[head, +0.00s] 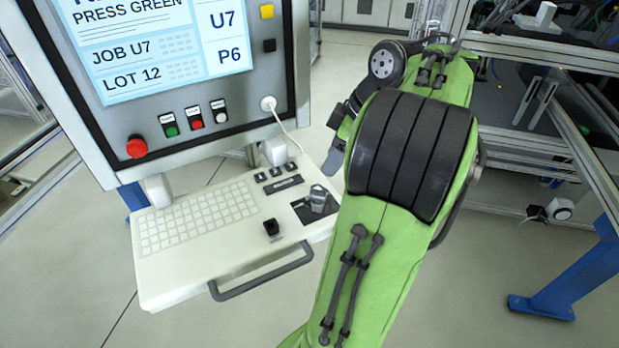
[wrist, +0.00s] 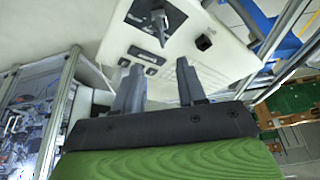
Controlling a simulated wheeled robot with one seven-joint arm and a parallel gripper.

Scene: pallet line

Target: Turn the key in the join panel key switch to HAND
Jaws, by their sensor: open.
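The join panel key switch sits on a dark plate at the right end of the white keyboard shelf. A grey metal key (head: 318,196) stands up out of it, and the key also shows in the wrist view (wrist: 159,24). The position marks are too small to read, so I cannot tell which position the key is at. My gripper (wrist: 158,64) is open and empty, its two grey fingers pointing toward the shelf, apart from the key. In the head view my green arm hides most of the gripper.
The shelf (head: 215,262) has a keyboard (head: 195,215), a black knob (head: 271,227) and a front handle (head: 262,275). Above it hangs a screen panel with a red stop button (head: 137,147) and a white cable. A metal frame and blue leg (head: 575,275) stand at right.

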